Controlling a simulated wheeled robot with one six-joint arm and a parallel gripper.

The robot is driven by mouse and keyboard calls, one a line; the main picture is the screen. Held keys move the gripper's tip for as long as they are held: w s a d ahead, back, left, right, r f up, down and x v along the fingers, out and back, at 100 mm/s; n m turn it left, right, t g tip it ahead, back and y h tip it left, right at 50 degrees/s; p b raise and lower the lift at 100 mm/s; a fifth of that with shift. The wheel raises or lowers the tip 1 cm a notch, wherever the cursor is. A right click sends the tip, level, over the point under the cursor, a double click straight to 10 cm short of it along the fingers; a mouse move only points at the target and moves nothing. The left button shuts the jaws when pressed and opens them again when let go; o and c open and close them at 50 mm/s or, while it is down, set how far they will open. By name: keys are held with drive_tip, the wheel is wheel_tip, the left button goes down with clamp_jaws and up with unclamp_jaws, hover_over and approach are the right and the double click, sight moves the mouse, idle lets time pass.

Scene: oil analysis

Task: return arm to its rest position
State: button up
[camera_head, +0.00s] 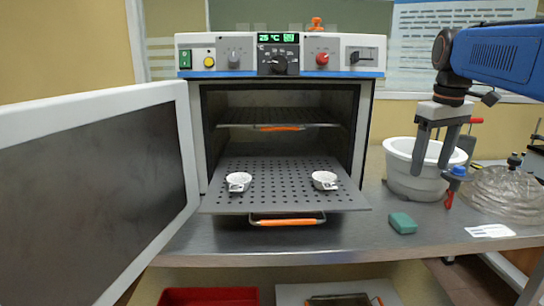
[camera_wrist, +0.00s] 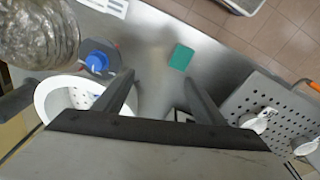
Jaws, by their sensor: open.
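My gripper (camera_head: 432,150) hangs pointing down at the right of the head view, in front of the white bucket. Its two fingers are apart with nothing between them. In the wrist view the gripper (camera_wrist: 160,95) is also open, above the steel bench. My blue arm reaches in from the upper right of the head view.
The oven door (camera_head: 95,200) stands open at the left. A pulled-out perforated shelf (camera_head: 280,195) bears two small white cups (camera_head: 238,182) (camera_head: 324,180). A white bucket (camera_head: 400,175), a clear ribbed container (camera_head: 505,195) and a green block (camera_head: 403,223) are on the bench (camera_head: 350,240).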

drive_tip(key=s+a+f+m+t, duration=0.1)
drive_tip(key=s+a+f, duration=0.4)
drive_tip(key=s+f, duration=0.6)
drive_tip(key=s+a+f+m+t, duration=0.2)
drive_tip(key=s+a+f, duration=0.3)
drive_tip(key=s+f, duration=0.6)
wheel_tip(320, 180, down, 3)
drive_tip(key=shift+s+r+m, duration=0.15)
drive_tip(key=shift+r+m, duration=0.05)
drive_tip(key=shift+m, duration=0.1)
